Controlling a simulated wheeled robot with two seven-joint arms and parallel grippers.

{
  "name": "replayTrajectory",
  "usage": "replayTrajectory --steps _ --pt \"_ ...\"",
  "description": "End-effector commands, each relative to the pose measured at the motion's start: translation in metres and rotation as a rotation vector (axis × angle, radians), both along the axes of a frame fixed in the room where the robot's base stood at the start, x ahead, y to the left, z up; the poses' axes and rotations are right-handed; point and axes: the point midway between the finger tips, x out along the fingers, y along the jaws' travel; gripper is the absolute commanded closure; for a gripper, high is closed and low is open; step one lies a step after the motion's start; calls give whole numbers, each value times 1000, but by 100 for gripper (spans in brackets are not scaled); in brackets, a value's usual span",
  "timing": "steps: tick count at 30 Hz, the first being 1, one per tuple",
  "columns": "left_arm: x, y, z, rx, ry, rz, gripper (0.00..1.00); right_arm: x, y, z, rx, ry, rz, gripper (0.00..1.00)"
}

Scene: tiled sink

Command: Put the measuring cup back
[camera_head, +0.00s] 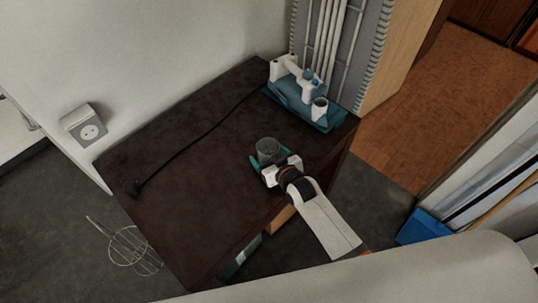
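The measuring cup (267,147) looks like a small clear grey beaker near the front right part of the dark brown tabletop (190,190). My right gripper (272,159) comes in from the lower right, with its teal fingers on either side of the cup. I cannot tell whether the fingers press on the cup or stand slightly apart from it. The cup's lower part is partly hidden by the gripper. My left gripper is not in view.
A blue and white appliance (297,92) with a white cup-like part stands at the back right corner. Its black cord runs across the tabletop to a plug (132,187). The left middle of the tabletop is otherwise clear. A wire rack (133,250) lies on the floor.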

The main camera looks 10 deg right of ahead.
Motion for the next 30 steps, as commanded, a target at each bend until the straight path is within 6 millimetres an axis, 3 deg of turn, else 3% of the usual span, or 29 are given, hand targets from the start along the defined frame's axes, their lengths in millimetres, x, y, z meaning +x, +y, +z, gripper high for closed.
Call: replayTrajectory --steps 8,21,30 --pt "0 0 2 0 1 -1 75 -7 -2 6 0 1 0 20" --pt "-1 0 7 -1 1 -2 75 -84 -24 39 0 1 0 20" --pt "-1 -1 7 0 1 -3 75 -107 -30 49 0 1 0 20"
